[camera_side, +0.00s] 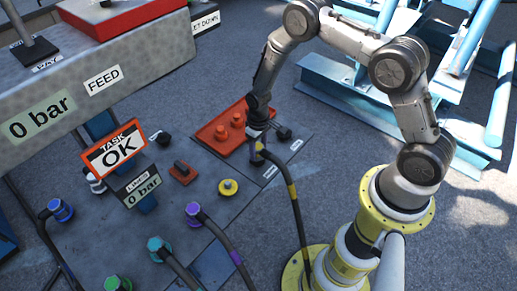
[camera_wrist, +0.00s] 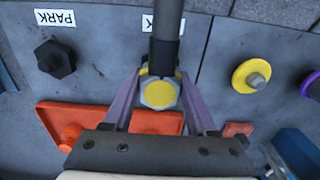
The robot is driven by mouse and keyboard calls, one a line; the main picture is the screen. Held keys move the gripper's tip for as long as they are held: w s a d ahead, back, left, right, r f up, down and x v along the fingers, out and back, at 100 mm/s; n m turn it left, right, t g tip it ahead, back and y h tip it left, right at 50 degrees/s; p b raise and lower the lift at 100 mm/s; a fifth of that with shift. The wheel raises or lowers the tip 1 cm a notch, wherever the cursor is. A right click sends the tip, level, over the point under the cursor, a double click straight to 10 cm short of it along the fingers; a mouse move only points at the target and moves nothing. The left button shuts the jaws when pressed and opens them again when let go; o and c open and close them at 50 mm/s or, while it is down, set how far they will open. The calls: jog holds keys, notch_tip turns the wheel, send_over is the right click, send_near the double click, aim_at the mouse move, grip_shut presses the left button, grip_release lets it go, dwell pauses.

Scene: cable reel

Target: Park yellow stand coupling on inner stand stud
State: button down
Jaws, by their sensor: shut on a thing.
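My gripper (camera_wrist: 158,100) is shut on the yellow stand coupling (camera_wrist: 160,93), with one finger on each side of it. The coupling has a yellow end face, and its dark hose (camera_wrist: 167,35) runs up out of the wrist view. In the side view the yellow-banded hose (camera_side: 291,190) hangs from my gripper (camera_side: 258,143) toward my base. A black hex stud (camera_wrist: 55,60) stands bare beside a PARK label (camera_wrist: 55,17). A second label (camera_wrist: 147,22) is partly covered by the hose. Any stud below the coupling is hidden, so I cannot tell whether they touch.
An orange plate (camera_wrist: 100,115) with orange studs lies close to my fingers. A yellow disc with a metal stud (camera_wrist: 251,76) is to the right in the wrist view. In the side view, purple (camera_side: 193,209) and blue (camera_side: 60,210) couplings with hoses stand at the front. A sign (camera_side: 115,148) reads OK.

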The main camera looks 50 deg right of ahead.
jog(key=shift+f, duration=0.4)
jog(key=shift+c, duration=0.6)
grip_release()
notch_tip(320, 180, up, 14)
